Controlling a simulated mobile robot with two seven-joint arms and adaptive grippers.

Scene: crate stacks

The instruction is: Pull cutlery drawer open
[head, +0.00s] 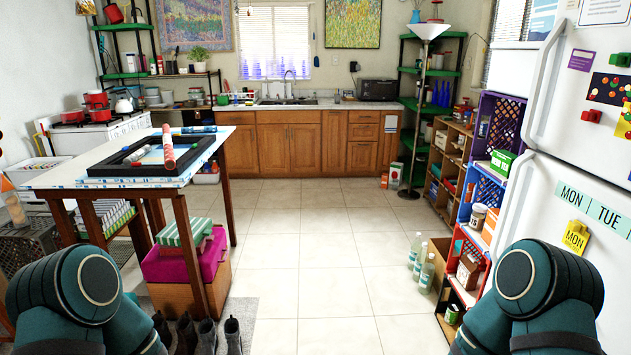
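Wooden kitchen cabinets (273,150) run along the back wall under a counter with a sink (288,101). A row of drawer fronts shows just under the countertop, including one at the right end (363,117). They all look shut. I cannot tell which one is the cutlery drawer, and no cutlery shows inside any of them. The cabinets are far across the room from me. Only teal parts of my two arms show at the bottom left and bottom right. Neither gripper is in view.
A table (112,181) with a black tray stands at the left, boxes under it. Boots (207,335) stand on the floor in front. Crate shelves (487,180), bottles (427,272) and a white fridge (570,150) line the right. The tiled floor (320,240) between is clear.

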